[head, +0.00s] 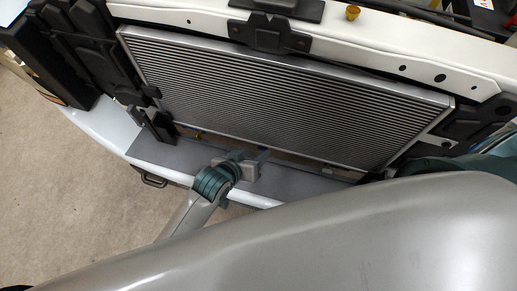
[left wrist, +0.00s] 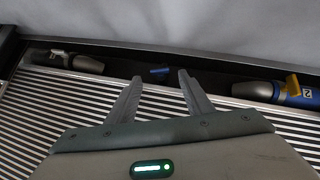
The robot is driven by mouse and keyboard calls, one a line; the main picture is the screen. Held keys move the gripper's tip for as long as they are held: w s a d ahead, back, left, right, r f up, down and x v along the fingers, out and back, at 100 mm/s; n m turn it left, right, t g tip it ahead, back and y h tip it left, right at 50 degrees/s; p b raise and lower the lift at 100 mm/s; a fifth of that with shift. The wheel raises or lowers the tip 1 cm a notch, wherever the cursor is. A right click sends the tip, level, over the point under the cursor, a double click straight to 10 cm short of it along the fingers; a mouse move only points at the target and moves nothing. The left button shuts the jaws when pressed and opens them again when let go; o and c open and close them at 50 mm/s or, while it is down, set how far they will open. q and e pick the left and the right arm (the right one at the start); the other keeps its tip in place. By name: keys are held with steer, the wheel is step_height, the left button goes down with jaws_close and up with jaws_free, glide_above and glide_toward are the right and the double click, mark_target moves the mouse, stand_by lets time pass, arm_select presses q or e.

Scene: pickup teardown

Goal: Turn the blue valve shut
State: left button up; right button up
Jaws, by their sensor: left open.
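My left gripper (head: 263,157) is at the lower edge of the radiator in the head view. In the left wrist view its two fingers (left wrist: 159,78) are apart with nothing between them. A small blue piece (left wrist: 159,71) shows just past the fingertips in a dark recess; it may be the blue valve's handle, and I see no contact. A blue cylinder with a yellow part and a silver end (left wrist: 292,91) lies to the right in that view. The valve cannot be made out in the head view. My right gripper is not in view.
The finned radiator (head: 285,95) fills the middle, framed by a white panel (head: 400,50) and black brackets (head: 267,33). A silver fitting (left wrist: 82,64) sits at the left of the recess. Open floor (head: 70,190) lies left.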

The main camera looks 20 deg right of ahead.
mark_target(262, 149)
arm_select(q)
steer(key=shift+x, duration=1.65)
